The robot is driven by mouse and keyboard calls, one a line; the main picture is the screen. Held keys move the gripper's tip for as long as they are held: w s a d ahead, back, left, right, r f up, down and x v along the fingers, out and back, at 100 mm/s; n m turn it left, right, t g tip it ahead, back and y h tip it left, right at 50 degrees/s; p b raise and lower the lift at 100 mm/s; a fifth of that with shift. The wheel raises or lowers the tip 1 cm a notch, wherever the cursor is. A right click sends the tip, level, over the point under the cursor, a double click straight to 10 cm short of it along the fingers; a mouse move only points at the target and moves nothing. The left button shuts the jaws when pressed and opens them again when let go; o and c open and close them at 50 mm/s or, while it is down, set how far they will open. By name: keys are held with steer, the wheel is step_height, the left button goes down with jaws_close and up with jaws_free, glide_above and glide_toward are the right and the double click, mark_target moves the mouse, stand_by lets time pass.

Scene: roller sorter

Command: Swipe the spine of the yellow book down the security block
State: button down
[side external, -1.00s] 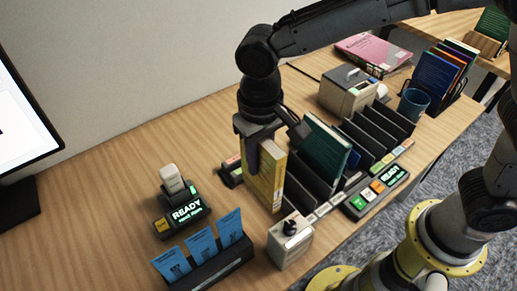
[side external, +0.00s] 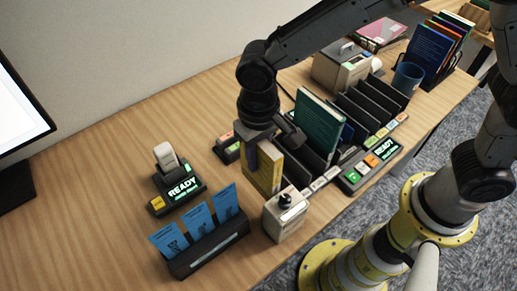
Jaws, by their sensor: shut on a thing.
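The yellow book (side external: 266,176) stands upright at the left end of the row of black dividers (side external: 360,117). My gripper (side external: 262,146) points down and is shut on its upper part. The book's lower edge is close behind a beige block with a black knob (side external: 285,216); I cannot tell whether they touch. Which thing is the security block is not labelled legibly: it may be this beige block or the pale block (side external: 166,156) on the dark READY unit (side external: 180,190) at left.
A green book (side external: 318,122) stands among the dividers, just right of my gripper. A holder with blue cards (side external: 208,248) is in front. The left table area is clear.

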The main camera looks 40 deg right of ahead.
steer(key=shift+f, duration=1.95)
steer(key=shift+w, duration=0.95)
steer(key=shift+r, duration=6)
